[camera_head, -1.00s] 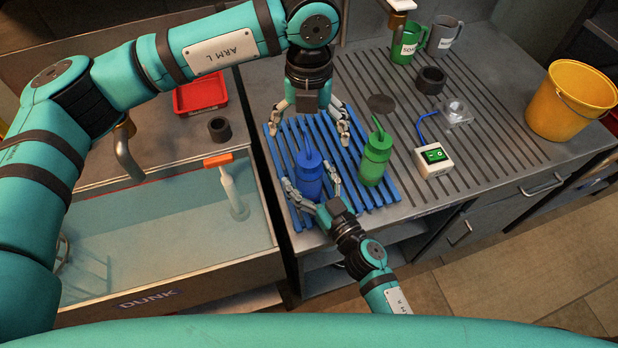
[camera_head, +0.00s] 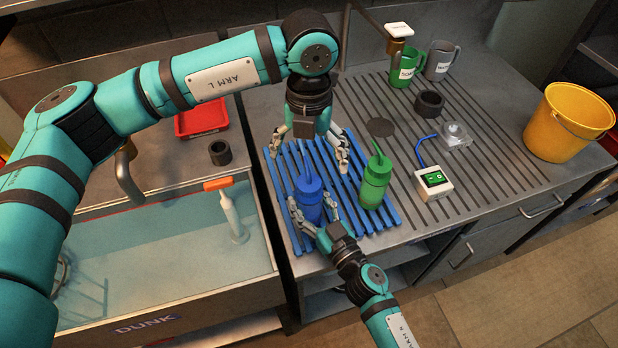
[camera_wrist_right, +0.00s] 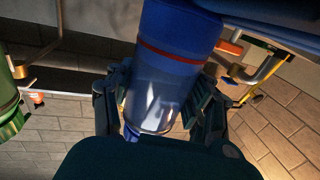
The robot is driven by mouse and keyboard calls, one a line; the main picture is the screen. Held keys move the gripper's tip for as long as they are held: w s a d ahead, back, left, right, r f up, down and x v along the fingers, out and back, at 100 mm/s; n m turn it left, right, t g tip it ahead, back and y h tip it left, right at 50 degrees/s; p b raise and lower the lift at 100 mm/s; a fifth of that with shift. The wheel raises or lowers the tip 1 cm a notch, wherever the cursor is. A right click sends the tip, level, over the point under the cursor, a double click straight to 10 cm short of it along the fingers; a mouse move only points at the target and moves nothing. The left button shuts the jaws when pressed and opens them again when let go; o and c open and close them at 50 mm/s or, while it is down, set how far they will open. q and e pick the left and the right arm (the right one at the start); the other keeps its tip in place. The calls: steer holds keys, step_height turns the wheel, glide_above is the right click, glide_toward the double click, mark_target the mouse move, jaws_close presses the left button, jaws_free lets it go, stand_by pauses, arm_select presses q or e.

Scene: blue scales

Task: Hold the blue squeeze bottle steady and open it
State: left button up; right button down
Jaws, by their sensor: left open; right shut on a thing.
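The blue squeeze bottle (camera_head: 308,186) stands upright on the blue slatted mat (camera_head: 385,215), its thin spout pointing up. My right gripper (camera_head: 312,203) is shut on its body from the near side. In the right wrist view the bottle (camera_wrist_right: 172,45) fills the space between the fingers, with a red band around it and a paler end. My left gripper (camera_head: 310,156) is open and empty, pointing down above and behind the bottle, its fingers spread to either side of the spout. Whether it touches the spout cannot be told.
A green squeeze bottle (camera_head: 374,185) stands close to the right on the mat, also partly seen in the right wrist view (camera_wrist_right: 8,110). A white switch box (camera_head: 433,183) is farther right. A water-filled sink (camera_head: 150,250) lies left. A yellow bucket (camera_head: 568,122) stands far right.

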mark_target(309, 176)
arm_select(q)
steer(key=m, duration=0.7)
steer(key=shift+m, duration=0.4)
steer(key=m, duration=0.4)
steer(key=shift+m, duration=0.3)
steer(key=m, duration=0.8)
steer(key=shift+m, duration=0.3)
steer(key=m, duration=1.3)
steer(key=shift+f+m, duration=0.45)
steer(key=shift+m, duration=0.05)
steer(key=shift+f, duration=3.55)
